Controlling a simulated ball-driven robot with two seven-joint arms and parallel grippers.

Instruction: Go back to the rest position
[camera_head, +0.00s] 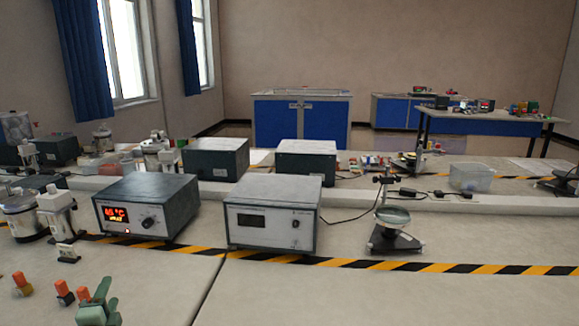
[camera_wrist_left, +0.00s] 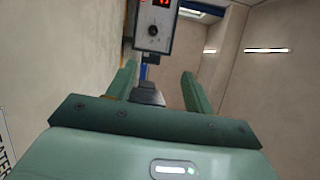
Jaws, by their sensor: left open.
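My left gripper (camera_head: 94,291) is green and shows at the bottom left of the head view, over the front of the bench. In the left wrist view its two fingers (camera_wrist_left: 159,76) stand apart with nothing between them. A box with a red lit display and a knob (camera_head: 146,206) stands behind it on the bench. That box also shows beyond the fingers in the left wrist view (camera_wrist_left: 155,25). My right gripper is not in view.
A grey box with a dark display (camera_head: 270,220) and a stand with a round dish (camera_head: 392,218) stand behind a yellow-black striped line (camera_head: 345,263). Small orange-topped pieces (camera_head: 64,293) lie left of my gripper. The bench front at centre and right is clear.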

